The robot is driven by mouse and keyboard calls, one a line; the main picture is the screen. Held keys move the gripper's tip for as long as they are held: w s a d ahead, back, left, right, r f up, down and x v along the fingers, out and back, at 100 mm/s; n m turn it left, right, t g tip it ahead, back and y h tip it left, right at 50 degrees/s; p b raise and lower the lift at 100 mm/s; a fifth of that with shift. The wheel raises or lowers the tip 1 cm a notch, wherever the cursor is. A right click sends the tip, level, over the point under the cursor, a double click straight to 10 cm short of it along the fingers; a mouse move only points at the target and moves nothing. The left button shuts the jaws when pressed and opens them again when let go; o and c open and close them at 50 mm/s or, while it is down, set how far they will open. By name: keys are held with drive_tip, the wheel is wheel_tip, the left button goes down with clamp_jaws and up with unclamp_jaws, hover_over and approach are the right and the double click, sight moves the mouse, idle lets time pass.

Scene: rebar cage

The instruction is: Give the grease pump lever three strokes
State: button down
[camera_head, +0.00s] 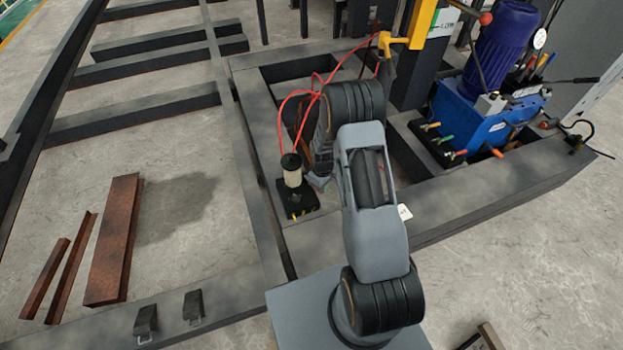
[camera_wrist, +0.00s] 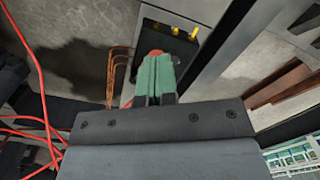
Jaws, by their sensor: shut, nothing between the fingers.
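The likely grease pump (camera_head: 291,177) is a pale cylinder with a dark cap on a black base, left of my arm in the head view. A red hose runs near its top. I cannot make out its lever there. In the wrist view, my gripper (camera_wrist: 156,62) has green fingers close together and empty. Beyond the fingertips is a black block (camera_wrist: 165,36) with yellow fittings, likely the pump base. A red part (camera_wrist: 151,54) is partly hidden behind the fingers; I cannot tell whether it is the lever or whether they touch it. My arm largely hides the gripper in the head view.
Dark steel beams (camera_head: 263,200) frame the pump. A blue hydraulic unit (camera_head: 482,117) with a purple motor and coloured handles stands at right. A yellow tool (camera_head: 409,30) is at the top. Red hoses (camera_wrist: 32,75) loop at left in the wrist view. Rusty bars (camera_head: 113,240) lie left.

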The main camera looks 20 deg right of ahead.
drive_tip(key=shift+s+f, duration=0.2)
drive_tip(key=shift+f, duration=0.1)
drive_tip(key=shift+s+f+b, duration=0.4)
drive_tip(key=shift+f+b, duration=0.05)
drive_tip(key=shift+f, duration=0.2)
drive_tip(key=shift+s+f+b, duration=0.35)
drive_tip(key=shift+f+b, duration=0.05)
drive_tip(key=shift+f, duration=0.1)
idle(0.5)
